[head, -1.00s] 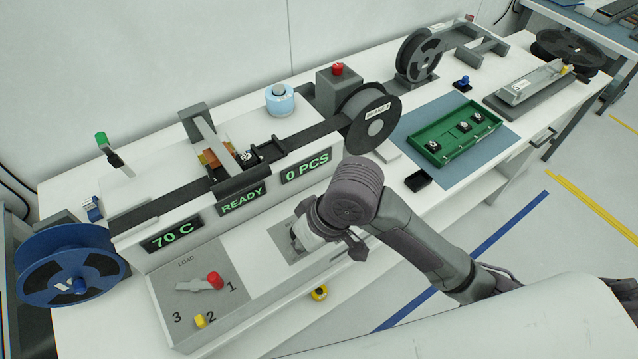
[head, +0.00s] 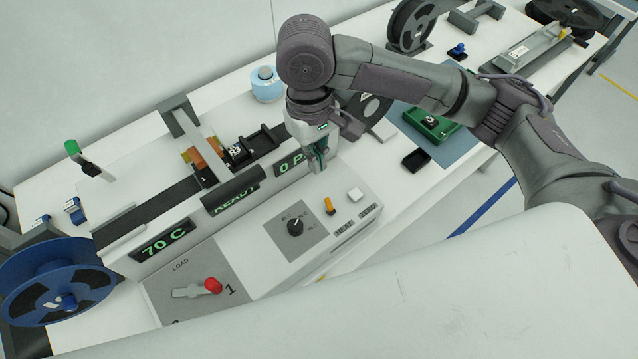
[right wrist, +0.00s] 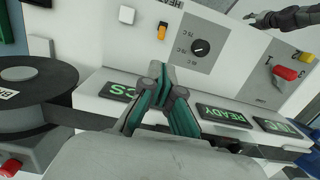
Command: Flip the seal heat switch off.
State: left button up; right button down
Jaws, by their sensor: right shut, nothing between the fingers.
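The seal heat switch, a small orange lever (head: 329,205), stands on the sloped front panel above the "HEAT" label. It also shows in the right wrist view (right wrist: 162,31). Its on or off position is hard to tell. My right gripper (head: 317,168) is shut and empty, above and behind the switch in the head view, near the "0 PCS" display. In the right wrist view its fingertips (right wrist: 163,72) are together, apart from the switch. A dark part of what looks like my left arm (right wrist: 285,17) shows at the top right there; its jaws are unclear.
A white square button (head: 355,194) is right of the switch and a black dial (head: 295,226) is left of it. A red-tipped load lever (head: 212,286) is farther left. Green-lit displays line the upright face behind. A green tray (head: 432,122) lies to the right.

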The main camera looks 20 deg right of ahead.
aim_at(329, 206)
pick_arm(q)
jog(key=shift+w+r+p, duration=0.6)
jog(key=shift+r+p, duration=0.3)
pick_arm(e)
jog(key=f, duration=1)
jog(key=shift+s+d, duration=0.2)
jog(key=shift+s, duration=0.15)
pick_arm(q)
jog(key=shift+s, duration=0.15)
pick_arm(e)
jog(key=shift+w, duration=0.15)
